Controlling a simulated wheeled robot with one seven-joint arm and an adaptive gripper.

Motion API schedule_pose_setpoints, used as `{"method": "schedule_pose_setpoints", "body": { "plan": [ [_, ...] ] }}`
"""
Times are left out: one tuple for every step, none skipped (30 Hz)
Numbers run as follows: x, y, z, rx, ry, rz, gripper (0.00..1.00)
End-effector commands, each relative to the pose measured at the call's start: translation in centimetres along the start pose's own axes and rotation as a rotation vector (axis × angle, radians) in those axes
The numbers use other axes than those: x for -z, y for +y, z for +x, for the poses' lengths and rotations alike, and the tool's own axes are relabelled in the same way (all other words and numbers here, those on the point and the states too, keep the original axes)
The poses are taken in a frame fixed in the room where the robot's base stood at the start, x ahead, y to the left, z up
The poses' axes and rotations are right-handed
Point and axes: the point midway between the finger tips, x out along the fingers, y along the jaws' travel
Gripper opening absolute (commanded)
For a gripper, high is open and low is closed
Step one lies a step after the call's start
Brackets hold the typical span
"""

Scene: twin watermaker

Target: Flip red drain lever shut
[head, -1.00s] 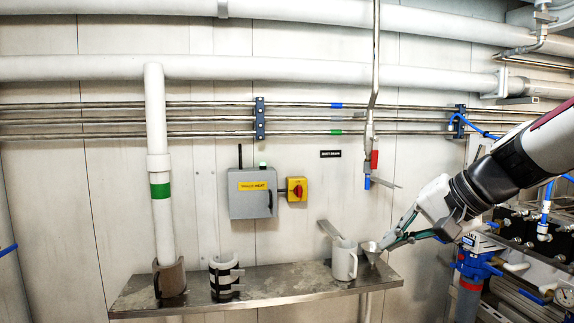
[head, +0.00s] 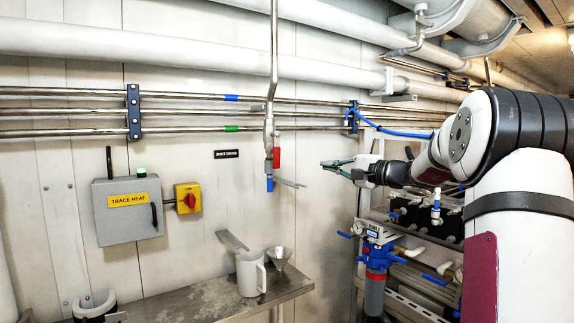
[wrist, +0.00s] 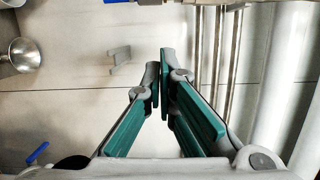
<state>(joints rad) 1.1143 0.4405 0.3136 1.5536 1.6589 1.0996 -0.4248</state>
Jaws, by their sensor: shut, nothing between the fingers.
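The red drain lever (head: 276,158) hangs downright against the vertical drain pipe (head: 269,120), above a blue band (head: 270,183). A thin grey metal piece (head: 290,183) sticks out to the right just below it. My gripper (head: 336,168) is shut and empty, to the right of the red lever in the head view and at about its height, with a gap between them in the picture. Its green-padded fingers (wrist: 160,72) meet at the tips in the wrist view. I cannot make out the red lever in the wrist view.
Below, a steel shelf (head: 205,306) carries a white jug (head: 248,274) and a metal funnel (head: 279,258). A grey trace heat box (head: 128,210) and a yellow switch (head: 187,198) are on the wall. A blue-topped filter (head: 376,258) and valves stand at the right.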

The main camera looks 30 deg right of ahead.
Motion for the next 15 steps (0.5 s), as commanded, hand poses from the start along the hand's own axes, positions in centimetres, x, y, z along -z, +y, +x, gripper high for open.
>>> {"method": "schedule_pose_setpoints", "body": {
  "plan": [
    [-0.1,0.0,0.0,-0.001,-0.001,0.0,0.0],
    [-0.1,0.0,0.0,-0.001,-0.001,0.0,0.0],
    [-0.1,0.0,0.0,-0.001,-0.001,0.0,0.0],
    [-0.1,0.0,0.0,-0.001,-0.001,0.0,0.0],
    [-0.1,0.0,0.1,-0.001,-0.001,0.0,0.0],
    [-0.1,0.0,0.1,-0.002,-0.001,0.0,0.0],
    [-0.1,0.0,0.2,-0.002,-0.002,0.0,0.0],
    [-0.1,0.0,0.4,-0.002,-0.002,-0.001,0.0],
    [-0.1,0.0,0.7,-0.002,-0.003,-0.001,0.0],
    [-0.1,0.0,1.0,-0.002,-0.003,-0.001,0.0],
    [-0.2,0.0,1.4,-0.002,-0.004,-0.001,0.0],
    [-0.2,0.0,1.9,-0.002,-0.005,0.0,0.0],
    [-0.2,0.0,2.4,-0.002,-0.005,0.0,0.0],
    [-0.2,0.0,3.0,-0.001,-0.006,0.0,0.0],
    [-0.2,0.0,3.7,-0.002,-0.006,0.0,0.0]
  ]
}}
